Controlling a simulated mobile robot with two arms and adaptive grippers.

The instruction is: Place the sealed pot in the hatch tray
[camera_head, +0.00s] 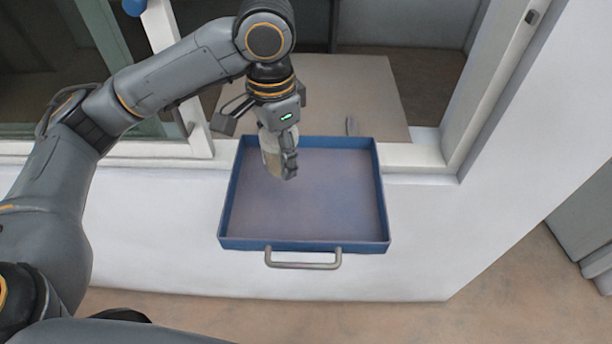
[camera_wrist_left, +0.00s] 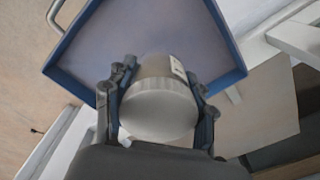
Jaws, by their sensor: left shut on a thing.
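The sealed pot (camera_head: 267,142) is a pale cylinder with a light lid, seen at the back left of the tray in the head view. In the left wrist view the pot (camera_wrist_left: 160,105) shows lid-first between the two fingers. My left gripper (camera_head: 283,160) points down and is shut on the pot. The hatch tray (camera_head: 310,205) is blue-rimmed with a greyish floor and a metal handle at its front. Its rim also shows in the left wrist view (camera_wrist_left: 228,82). The pot is over the tray's back left corner; I cannot tell whether it touches the floor. My right gripper is not in view.
The tray sits on a white sill (camera_head: 150,235) in a hatch opening. White frame posts stand left and right of the opening. A beige board (camera_head: 365,90) lies behind the tray. The middle and right of the tray are empty.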

